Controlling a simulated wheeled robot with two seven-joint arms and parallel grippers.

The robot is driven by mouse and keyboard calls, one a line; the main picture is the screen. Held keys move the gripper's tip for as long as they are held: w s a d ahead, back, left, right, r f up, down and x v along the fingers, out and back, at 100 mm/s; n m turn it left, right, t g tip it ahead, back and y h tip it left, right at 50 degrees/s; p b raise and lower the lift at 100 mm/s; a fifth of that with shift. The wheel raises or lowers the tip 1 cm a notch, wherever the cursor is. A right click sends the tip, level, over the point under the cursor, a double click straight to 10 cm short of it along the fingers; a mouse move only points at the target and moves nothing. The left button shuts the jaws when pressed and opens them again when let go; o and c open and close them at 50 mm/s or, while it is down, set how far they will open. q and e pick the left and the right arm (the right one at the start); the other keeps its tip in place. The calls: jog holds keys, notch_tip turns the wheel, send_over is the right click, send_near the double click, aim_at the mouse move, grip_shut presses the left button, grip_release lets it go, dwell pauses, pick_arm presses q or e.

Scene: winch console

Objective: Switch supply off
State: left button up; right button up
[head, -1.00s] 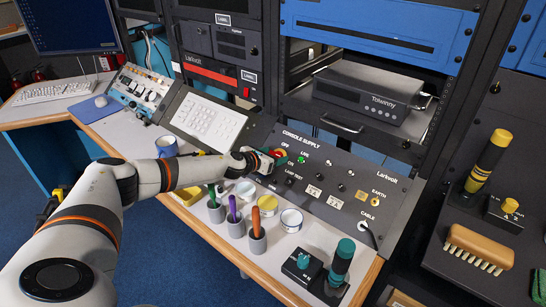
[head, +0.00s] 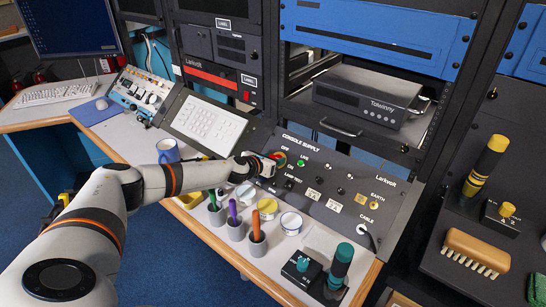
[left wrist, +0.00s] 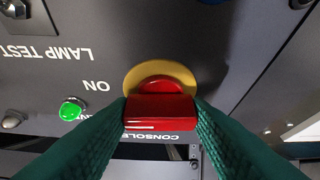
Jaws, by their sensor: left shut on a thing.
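The supply switch is a red handle (left wrist: 160,108) on a round yellow plate (left wrist: 188,74) in the left wrist view, where the panel's lettering is upside down. The handle also shows in the head view (head: 279,156), beside the OFF and ON marks under CONSOLE SUPPLY. My left gripper (left wrist: 160,112) is shut on the red handle, a green pad against each side. The pads hide part of the plate and panel, and I cannot tell exactly which mark the handle points to. A green lamp (left wrist: 72,108) beside ON looks lit. My right gripper is not in view.
The sloping panel carries other knobs and an earth socket (head: 362,199). On the ledge below stand pen cups (head: 257,246), tape rolls (head: 291,222) and a teal-handled device (head: 338,266). A brush (head: 477,250) lies at right.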

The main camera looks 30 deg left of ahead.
pick_arm(q)
jog(key=n+y+p, duration=0.1)
jog(key=n+p, duration=0.1)
jog(key=n+y+p, duration=0.1)
jog(key=n+p, duration=0.1)
jog(key=p, duration=0.1)
jog(key=n+g+y+p, duration=0.1)
jog(key=n+p, duration=0.1)
jog(key=n, duration=0.1)
jog(key=shift+d+r, duration=0.25)
jog(key=n+g+y+p, duration=0.1)
jog(key=n+p, duration=0.1)
jog(key=n, duration=0.1)
jog(key=shift+y, duration=0.3)
jog(key=n+p, duration=0.1)
jog(key=n, duration=0.1)
jog(key=n+g+y+p, duration=0.1)
jog(key=n, duration=0.1)
jog(key=shift+w+d+g, duration=0.15)
jog(key=shift+g, duration=0.15)
jog(key=n+g, duration=0.1)
jog(key=n, duration=0.1)
jog(key=shift+f+n, duration=0.1)
jog(key=shift+n, duration=0.2)
jog(key=shift+w+n+g+y, duration=0.1)
jog(key=shift+n+g+y, duration=0.2)
jog(key=shift+n+g, duration=0.6)
jog(key=shift+n, duration=0.4)
jog(key=o, duration=1)
jog(key=shift+p, duration=0.3)
